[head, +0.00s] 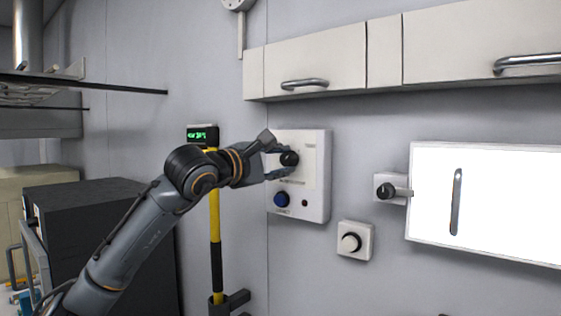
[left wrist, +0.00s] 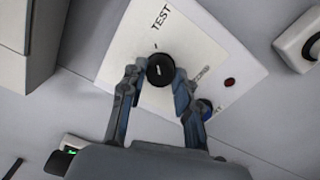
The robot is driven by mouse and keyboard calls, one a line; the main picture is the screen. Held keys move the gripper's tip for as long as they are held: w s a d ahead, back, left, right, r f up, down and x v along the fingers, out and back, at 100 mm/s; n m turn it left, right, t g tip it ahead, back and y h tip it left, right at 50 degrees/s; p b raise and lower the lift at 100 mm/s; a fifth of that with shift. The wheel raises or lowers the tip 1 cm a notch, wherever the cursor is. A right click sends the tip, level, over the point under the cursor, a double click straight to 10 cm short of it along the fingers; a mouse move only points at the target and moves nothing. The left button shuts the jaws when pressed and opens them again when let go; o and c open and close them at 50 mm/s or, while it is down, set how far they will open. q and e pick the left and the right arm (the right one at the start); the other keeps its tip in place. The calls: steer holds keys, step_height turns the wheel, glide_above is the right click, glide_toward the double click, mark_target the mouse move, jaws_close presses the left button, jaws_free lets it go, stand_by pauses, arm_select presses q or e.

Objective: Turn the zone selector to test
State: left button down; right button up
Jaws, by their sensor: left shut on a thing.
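The zone selector is a round black knob (head: 289,158) on a white wall panel (head: 318,185). In the left wrist view the knob (left wrist: 160,69) carries a short white mark, and the word TEST (left wrist: 160,17) is printed on the panel above it. A second label to the knob's right is partly hidden by a finger. My left gripper (head: 279,161) is at the panel, with its fingers shut on opposite sides of the knob; it also shows in the left wrist view (left wrist: 158,82). Which label the mark points at is hard to tell. My right gripper is not in view.
A blue button (head: 281,199) sits low on the panel, beside a small dark red spot (left wrist: 230,82). A bright white board (head: 500,205) and a black knob (head: 386,191) are right. Cabinets (head: 330,65) hang above.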

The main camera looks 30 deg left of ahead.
arm_select(q)
steer(key=c, duration=1)
jaws_free()
steer(key=shift+s+a, duration=0.2)
steer(key=shift+s, duration=2.8)
steer(key=shift+s+a, duration=0.2)
steer(key=shift+s, duration=2.8)
